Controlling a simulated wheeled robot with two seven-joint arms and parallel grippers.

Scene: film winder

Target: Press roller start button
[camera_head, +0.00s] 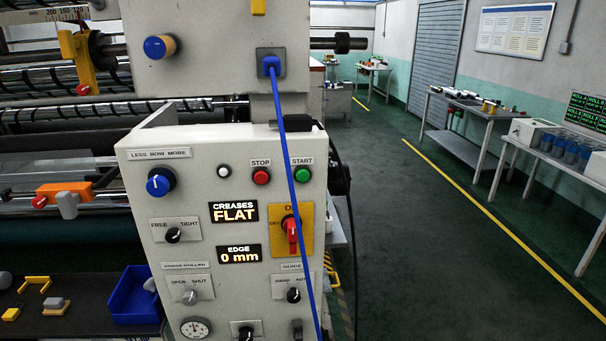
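The green START button (303,174) is at the upper right of the white control panel (140,200), under a START label. The red STOP button (261,176) sits to its left, with a small white button or lamp (224,171) further left. A blue cable (289,165) hangs down the panel, passing just left of the green button. A display reads "CREASES FLAT" (234,212) and another reads "EDGE 0 mm" (239,255). Neither of my grippers shows in the head view.
A red rotary switch (291,232) on a yellow plate sits below the green button. A blue knob (160,182) is at the panel's left. A blue bin (134,297) and small parts lie on a dark shelf at lower left. Open floor (420,250) lies right of the panel.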

